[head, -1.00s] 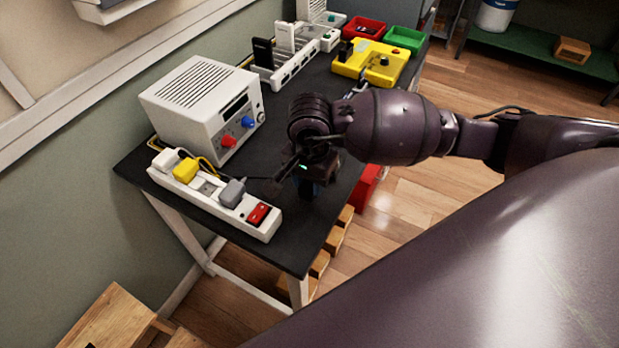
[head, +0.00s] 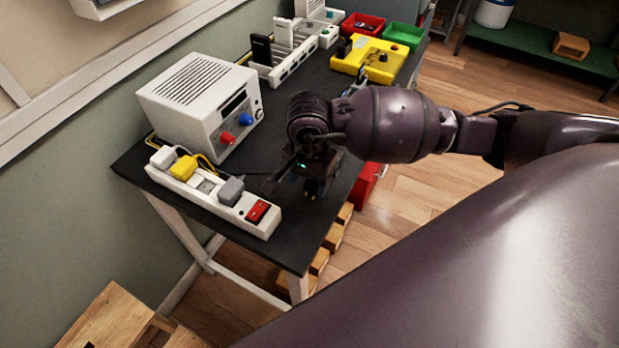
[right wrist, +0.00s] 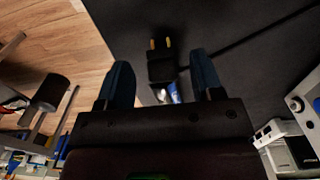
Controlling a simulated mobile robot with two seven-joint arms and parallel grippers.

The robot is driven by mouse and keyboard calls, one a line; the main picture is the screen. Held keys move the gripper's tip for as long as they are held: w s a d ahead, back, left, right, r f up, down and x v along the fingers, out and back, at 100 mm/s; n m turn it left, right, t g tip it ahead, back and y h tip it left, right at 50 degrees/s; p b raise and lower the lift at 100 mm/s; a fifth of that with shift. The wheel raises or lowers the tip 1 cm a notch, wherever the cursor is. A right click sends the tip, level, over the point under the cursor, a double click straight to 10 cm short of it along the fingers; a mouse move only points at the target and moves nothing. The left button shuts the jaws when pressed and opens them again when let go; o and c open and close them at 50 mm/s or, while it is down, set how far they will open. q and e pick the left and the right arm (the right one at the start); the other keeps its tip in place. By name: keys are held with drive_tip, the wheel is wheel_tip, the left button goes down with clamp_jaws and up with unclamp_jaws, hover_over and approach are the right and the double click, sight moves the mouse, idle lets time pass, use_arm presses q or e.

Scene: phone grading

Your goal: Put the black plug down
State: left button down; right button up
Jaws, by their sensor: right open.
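The black plug (right wrist: 161,70) shows in the right wrist view between the two blue fingers of my right gripper (right wrist: 161,60), with two brass prongs pointing away from the palm. A gap shows on both sides of it, so the gripper is open around it. It is over the dark tabletop (right wrist: 220,32); I cannot tell surely whether it touches it. In the head view my right gripper (head: 310,186) is low over the table's near part, right of the white power strip (head: 180,190). The plug is mostly hidden there. My left gripper is not in view.
The strip holds white, yellow (head: 183,167) and grey (head: 231,190) plugs and a red switch (head: 257,211). A white power supply (head: 200,105) stands behind it. A yellow fixture (head: 368,60), red bin (head: 362,25) and green bin (head: 404,38) are farther back. The table's front corner is clear.

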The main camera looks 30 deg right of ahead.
sight(309, 192)
wheel_tip(309, 192, up, 13)
drive_tip(key=p, duration=0.1)
idle(0.3)
drive_tip(key=shift+f, duration=0.1)
idle(0.3)
